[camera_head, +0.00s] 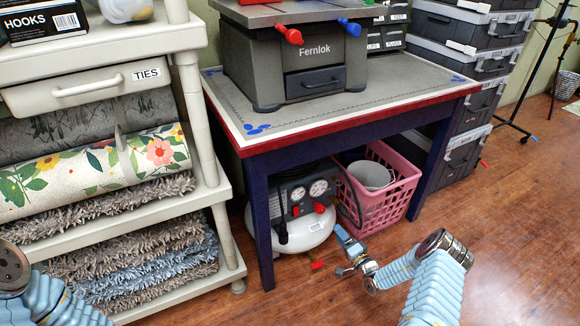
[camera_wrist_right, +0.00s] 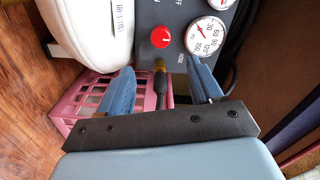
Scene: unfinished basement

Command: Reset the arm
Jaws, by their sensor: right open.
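My right arm (camera_head: 435,290) reaches in from the lower right, light blue with dark joints. Its right gripper (camera_head: 343,254) is open, just in front of the air compressor and the pink crate under the table. In the right wrist view the two blue fingers of this gripper (camera_wrist_right: 162,88) stand apart, with nothing held between them. The compressor's black hose end shows behind the gap. My left arm (camera_head: 40,295) shows only as links at the lower left corner; its gripper is out of view.
The table (camera_head: 200,105) carries a grey Fernlok box (camera_head: 315,65). Under it are the compressor (camera_head: 305,215) and pink crate (camera_head: 398,200). A beige shelf (camera_head: 140,215) with rolled rugs stands left. Stacked cases (camera_head: 480,60) stand right. Wooden floor (camera_head: 515,215) is clear at right.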

